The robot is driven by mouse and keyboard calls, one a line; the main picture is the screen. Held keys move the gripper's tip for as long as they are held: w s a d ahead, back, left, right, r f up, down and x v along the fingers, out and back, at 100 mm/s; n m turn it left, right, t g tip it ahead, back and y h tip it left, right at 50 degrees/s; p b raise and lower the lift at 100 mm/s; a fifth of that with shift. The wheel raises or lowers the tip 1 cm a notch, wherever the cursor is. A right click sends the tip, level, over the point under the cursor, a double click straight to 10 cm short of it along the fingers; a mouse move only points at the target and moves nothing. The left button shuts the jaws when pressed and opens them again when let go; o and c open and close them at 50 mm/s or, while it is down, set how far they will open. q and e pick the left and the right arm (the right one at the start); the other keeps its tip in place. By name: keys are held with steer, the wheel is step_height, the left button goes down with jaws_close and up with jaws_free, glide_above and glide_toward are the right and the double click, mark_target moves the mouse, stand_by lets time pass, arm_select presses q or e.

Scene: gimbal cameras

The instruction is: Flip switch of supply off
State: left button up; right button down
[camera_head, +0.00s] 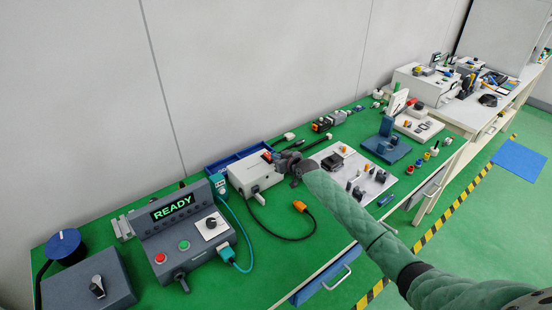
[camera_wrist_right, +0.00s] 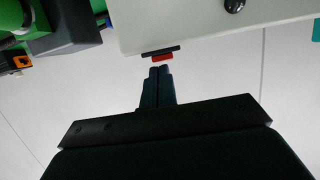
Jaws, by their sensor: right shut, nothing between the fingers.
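The supply looks to be the white box (camera_head: 252,177) on the green bench, left of the middle in the head view. A red switch (camera_head: 267,157) in a dark frame shows at its top right edge. In the right wrist view the white box (camera_wrist_right: 215,22) fills the top, and the red switch (camera_wrist_right: 190,58) sits at its edge. My right gripper (camera_head: 277,160) is shut and empty beside the box's upper right side. In the wrist view its closed fingertips (camera_wrist_right: 160,69) are very close to the switch; I cannot tell whether they touch. My left gripper is not in view.
A black cable with an orange plug (camera_head: 299,206) lies in front. A pale plate with parts (camera_head: 372,188) lies right, below my forearm.

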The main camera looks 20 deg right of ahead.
steer(key=shift+r, duration=0.15)
steer(key=shift+r+p, duration=0.5)
steer(key=shift+r, duration=0.2)
